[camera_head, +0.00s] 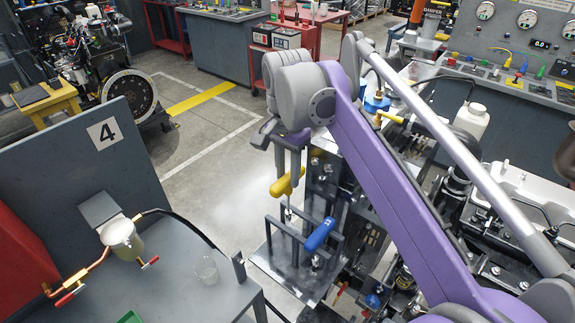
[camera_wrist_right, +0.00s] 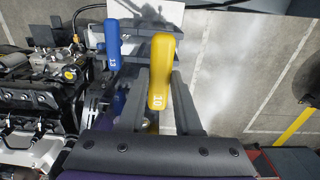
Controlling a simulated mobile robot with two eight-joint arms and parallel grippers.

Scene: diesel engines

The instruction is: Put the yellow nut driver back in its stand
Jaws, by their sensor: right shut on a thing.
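The yellow nut driver (camera_head: 284,185) is between the fingers of my right gripper (camera_head: 289,171), which is shut on its handle. Its handle is tilted and its short metal shaft points down towards the stand. The stand (camera_head: 282,262) is a grey metal frame with uprights on a plate. A blue nut driver (camera_head: 320,235) is at its right side, its handle leaning. In the right wrist view the yellow handle (camera_wrist_right: 160,68), marked 10, is between the fingers, with the blue handle (camera_wrist_right: 113,45) to its left. Whether the yellow shaft touches the stand cannot be told. My left gripper is not in view.
Engine parts (camera_head: 490,240) crowd the right side, close to the stand. A grey bench (camera_head: 180,285) at the lower left carries a clear glass (camera_head: 206,269) and a cup-like vessel (camera_head: 120,236). The floor (camera_head: 215,130) beyond the stand is open.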

